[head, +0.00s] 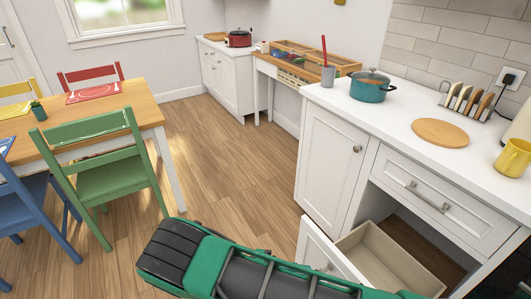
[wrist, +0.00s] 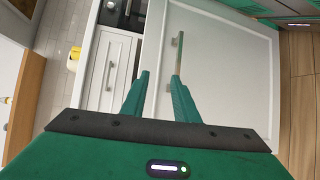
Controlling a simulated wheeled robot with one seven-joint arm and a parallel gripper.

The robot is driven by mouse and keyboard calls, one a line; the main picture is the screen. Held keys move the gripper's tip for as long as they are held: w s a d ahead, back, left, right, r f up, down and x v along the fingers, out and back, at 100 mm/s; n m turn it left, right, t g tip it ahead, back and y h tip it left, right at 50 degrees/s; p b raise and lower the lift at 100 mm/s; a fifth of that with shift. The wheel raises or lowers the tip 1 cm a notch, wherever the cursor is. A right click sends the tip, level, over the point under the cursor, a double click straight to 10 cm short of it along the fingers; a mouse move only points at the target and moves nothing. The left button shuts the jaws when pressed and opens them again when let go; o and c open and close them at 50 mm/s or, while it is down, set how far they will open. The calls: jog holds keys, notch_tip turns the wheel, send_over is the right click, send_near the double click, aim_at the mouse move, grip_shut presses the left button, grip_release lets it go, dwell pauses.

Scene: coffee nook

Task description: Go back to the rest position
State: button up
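My gripper (wrist: 160,75) shows in the wrist view with its two green fingers apart and nothing between them. A white panelled door (wrist: 235,70) lies beyond the fingers. A metal handle (wrist: 179,45) on it appears close to the right fingertip; I cannot tell whether they touch. In the head view my green and black arm crosses the bottom edge, and its fingertips are not visible there. An open white cabinet front (head: 325,255) stands at the lower middle, beside a beige drawer box (head: 365,250).
The white counter (head: 400,125) at right holds a teal pot (head: 371,88), a round wooden board (head: 440,132), a toast rack and a yellow mug (head: 513,157). A green chair (head: 105,165) and wooden table (head: 130,95) stand left. Wooden floor (head: 230,150) between is clear.

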jog(key=w+d+r+m+g+y, duration=0.25)
jog(key=d+r+y, duration=0.25)
jog(key=d+r, duration=0.5)
jog(key=w+d+r+m+g+y, duration=0.1)
jog(key=w+d+r+g+y, duration=0.3)
jog(key=d+r, duration=0.7)
jog(key=s+d+r+m+t+y, duration=0.25)
jog(key=s+d+r+y, duration=0.25)
jog(key=s+d+r, duration=0.35)
jog(key=s+r+t+y, duration=0.1)
jog(key=s+r+t, duration=0.1)
jog(key=s, duration=0.4)
jog(key=s+d+r+m+t+y, duration=0.1)
jog(key=s+r+t, duration=0.1)
jog(key=s, duration=0.5)
jog(key=shift+r+t, duration=0.25)
jog(key=shift+t, duration=0.15)
jog(key=shift+w+f, duration=0.25)
jog(key=shift+w, duration=0.3)
jog(key=shift+s, duration=0.1)
